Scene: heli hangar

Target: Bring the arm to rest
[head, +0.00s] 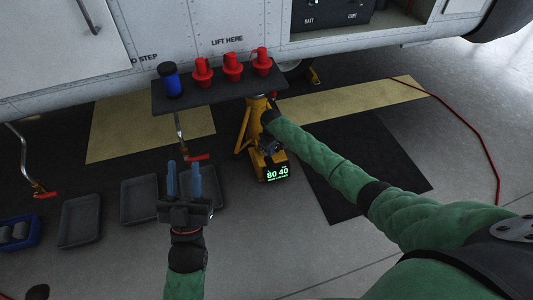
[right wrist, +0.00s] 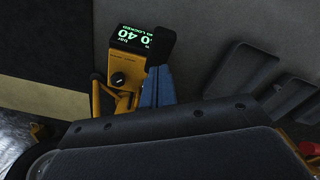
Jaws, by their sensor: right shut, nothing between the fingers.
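My right arm (head: 330,170) reaches from the right in the head view to the yellow jack (head: 249,130). Its hand is beside the jack's display (head: 277,173), and its fingertips are hard to make out there. In the right wrist view my right gripper (right wrist: 157,88) has its blue fingers together with nothing between them.
A dark shelf (head: 215,95) by the helicopter holds a blue container (head: 170,80) and three red items (head: 232,67). Grey trays (head: 80,222) and a blue bin (head: 20,233) lie at left. A red hose (head: 470,130) crosses the floor at right.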

